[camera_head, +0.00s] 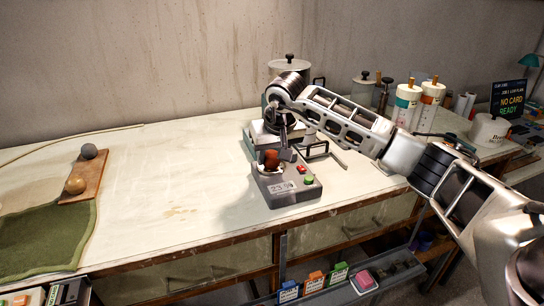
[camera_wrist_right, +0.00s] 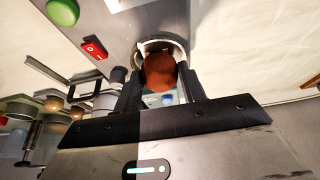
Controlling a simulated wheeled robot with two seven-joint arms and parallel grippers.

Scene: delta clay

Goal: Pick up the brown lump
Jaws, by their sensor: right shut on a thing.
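The reddish-brown lump (camera_head: 271,159) is at the grey device (camera_head: 290,194) near the middle of the table. My right gripper (camera_head: 273,156) comes down on it from above and is shut on it. In the right wrist view the lump (camera_wrist_right: 160,72) sits between the two dark fingers of the gripper (camera_wrist_right: 160,93), with a pale rounded rim behind it. I cannot tell whether the lump still touches the device. My left gripper is not in view.
The device has a display, a red switch (camera_wrist_right: 93,49) and a green button (camera_head: 309,179). A wooden board (camera_head: 84,182) with a grey ball (camera_head: 89,151) and a tan ball (camera_head: 75,185) lies at left by a green cloth (camera_head: 45,240). The table between is clear. Canisters stand at back right.

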